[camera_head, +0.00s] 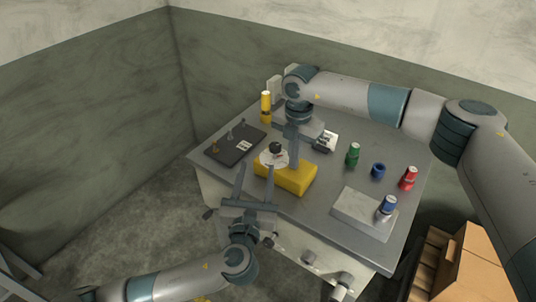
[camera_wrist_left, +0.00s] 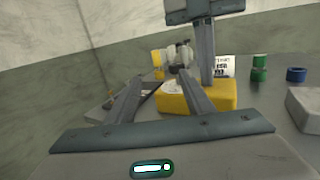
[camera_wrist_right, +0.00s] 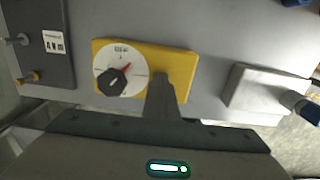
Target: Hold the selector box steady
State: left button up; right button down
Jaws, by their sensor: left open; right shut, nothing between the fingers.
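The selector box is yellow, with a white dial plate and a black knob (camera_wrist_right: 112,82) on one end. The selector box (camera_head: 297,181) sits on the grey table in the head view; it also shows in the left wrist view (camera_wrist_left: 218,97) and right wrist view (camera_wrist_right: 181,68). My left gripper (camera_head: 256,170) is open at the table's front edge, beside the dial end; its fingers (camera_wrist_left: 157,80) partly cover the box. My right gripper (camera_head: 295,163) is shut and empty, pointing down at the box's top; I cannot tell whether it touches.
A dark panel (camera_head: 228,153) with small levers lies left of the box, with a yellow cylinder (camera_head: 265,106) behind. Green (camera_head: 352,154) and red (camera_head: 408,178) cans and a blue ring (camera_head: 378,170) stand right. A pale block (camera_head: 352,212) has a blue can (camera_head: 387,206) at its end.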

pick_arm(q)
jog(key=w+a+r+m+t+y, duration=0.1)
jog(key=w+a+r+t, duration=0.15)
jog(key=a, duration=0.55)
jog(key=w+a+r+m+t, duration=0.1)
jog(key=w+a+r, duration=0.15)
jog(key=a, duration=0.65)
jog(key=w+a+f+n+g+y, duration=0.2)
jog(key=w+a+f+n+g, duration=0.3)
jog(key=n, duration=0.4)
jog(key=s+d+n+g+h, duration=0.1)
jog(key=d+n+g+h, duration=0.1)
jog(key=n, duration=0.3)
jog(key=s+d+n+g+h, duration=0.1)
jog(key=d+n+g+h, duration=0.2)
jog(key=d+n+h, duration=0.1)
jog(key=s+d+f+n+g+h, duration=0.1)
jog(key=d+n+g+h, duration=0.2)
jog(key=n, duration=0.3)
jog(key=shift+s+d, duration=0.15)
jog(key=shift+d, duration=0.75)
jog(key=s+d+r+n+g+h, duration=0.1)
jog(key=s+d+r+n+h, duration=0.1)
jog(key=r, duration=0.4)
jog(key=d+n+h, duration=0.1)
jog(key=d+h, duration=0.1)
jog(key=shift+s+d+n+h, duration=0.15)
jog(key=shift+s+n+h, duration=0.15)
jog(key=shift+s+n, duration=0.1)
